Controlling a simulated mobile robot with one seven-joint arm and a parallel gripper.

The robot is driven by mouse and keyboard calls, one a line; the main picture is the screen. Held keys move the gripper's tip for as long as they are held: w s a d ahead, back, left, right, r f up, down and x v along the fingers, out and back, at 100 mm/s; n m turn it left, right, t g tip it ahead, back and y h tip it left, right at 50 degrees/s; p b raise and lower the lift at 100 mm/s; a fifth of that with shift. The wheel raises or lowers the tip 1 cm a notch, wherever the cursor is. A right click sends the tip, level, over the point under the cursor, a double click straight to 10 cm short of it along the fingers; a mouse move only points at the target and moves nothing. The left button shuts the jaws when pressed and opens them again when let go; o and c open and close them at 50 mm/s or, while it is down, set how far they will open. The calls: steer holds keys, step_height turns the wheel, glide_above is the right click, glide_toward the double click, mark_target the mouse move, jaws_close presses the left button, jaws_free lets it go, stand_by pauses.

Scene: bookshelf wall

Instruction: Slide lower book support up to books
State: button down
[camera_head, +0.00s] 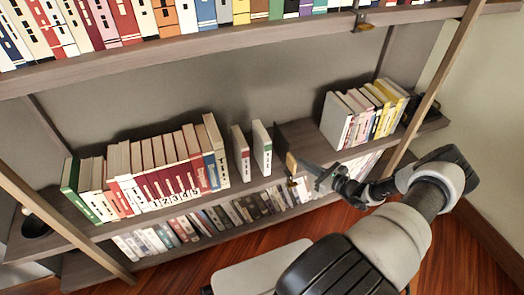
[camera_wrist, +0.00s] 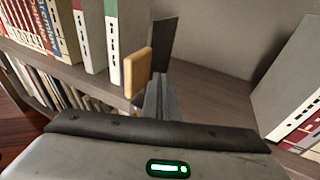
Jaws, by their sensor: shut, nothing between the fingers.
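The lower book support stands on the middle shelf, right of the books. Its tan block (camera_head: 291,163) is at the shelf's front edge; in the wrist view the block (camera_wrist: 137,73) stands in front of a dark upright plate (camera_wrist: 162,40). Left of it, two slim books (camera_head: 241,153) with white sides stand apart from the long row (camera_head: 150,175); the nearer one (camera_wrist: 127,35) has a green label. A gap lies between this book and the block. My gripper (camera_head: 318,174) is shut and empty, just right of the block. Its fingers (camera_wrist: 158,95) look very close to the block; contact is unclear.
Another group of books (camera_head: 365,110) stands on the same shelf to the right, with bare shelf (camera_wrist: 210,100) between it and my gripper. A lower shelf holds more books (camera_head: 240,210). The upper shelf (camera_head: 200,45) overhangs, with its own bracket (camera_head: 362,22). A slanted post (camera_head: 432,85) stands right.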

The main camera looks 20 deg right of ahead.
steer(key=shift+a, duration=0.1)
steer(key=a+p, duration=0.3)
steer(key=a, duration=0.4)
stand_by(0.8)
steer(key=a+p, duration=0.3)
steer(key=a, duration=0.4)
steer(key=shift+p, duration=0.35)
stand_by(0.5)
steer(key=shift+a+p, duration=1.25)
steer(key=shift+a, duration=1.4)
steer(key=shift+d+b, duration=0.75)
steer(key=shift+d, duration=1.4)
